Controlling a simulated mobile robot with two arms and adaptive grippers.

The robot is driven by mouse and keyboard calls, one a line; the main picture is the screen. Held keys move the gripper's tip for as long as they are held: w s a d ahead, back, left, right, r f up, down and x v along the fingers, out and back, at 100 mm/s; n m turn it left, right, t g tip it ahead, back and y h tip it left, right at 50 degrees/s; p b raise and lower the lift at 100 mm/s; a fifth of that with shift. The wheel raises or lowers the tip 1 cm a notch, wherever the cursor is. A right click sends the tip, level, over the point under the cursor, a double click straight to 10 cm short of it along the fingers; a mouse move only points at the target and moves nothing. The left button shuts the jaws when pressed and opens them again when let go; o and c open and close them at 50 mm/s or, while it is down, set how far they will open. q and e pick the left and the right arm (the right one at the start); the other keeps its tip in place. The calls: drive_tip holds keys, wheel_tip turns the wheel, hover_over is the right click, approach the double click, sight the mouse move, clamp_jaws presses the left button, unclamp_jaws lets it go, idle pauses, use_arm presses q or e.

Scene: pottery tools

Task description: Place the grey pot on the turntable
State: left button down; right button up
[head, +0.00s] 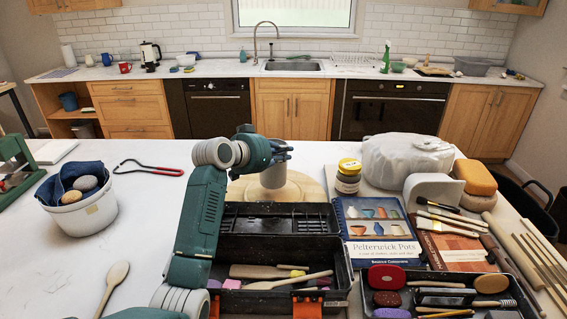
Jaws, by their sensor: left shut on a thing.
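The grey pot (273,178) is upright in the middle of the head view, partly hidden by my left gripper. My left gripper (281,158) comes in from the left and is shut on the pot at its upper part. The turntable (308,189) is a pale round wooden disc on the white table, directly behind the black toolbox. The pot appears over the disc's middle; I cannot tell whether its base touches it. My right gripper is not in view.
A black toolbox (275,246) stands open in front of the turntable. A yellow-lidded jar (348,176) and a wrapped clay block (405,158) are to the right. A white bucket (80,217) and a red-handled tool (150,168) lie left. The left tabletop is mostly clear.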

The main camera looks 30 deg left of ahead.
use_arm(q)
wheel_tip(320, 180, down, 4)
drive_tip(key=shift+r+p, duration=0.2)
drive_tip(key=shift+p, duration=0.15)
drive_tip(key=c, duration=1.8)
unclamp_jaws()
drive_tip(key=shift+f, duration=0.15)
drive_tip(key=shift+o, duration=0.2)
drive_tip(key=b+v, duration=0.2)
drive_tip(key=v, duration=1)
drive_tip(key=shift+b, duration=0.3)
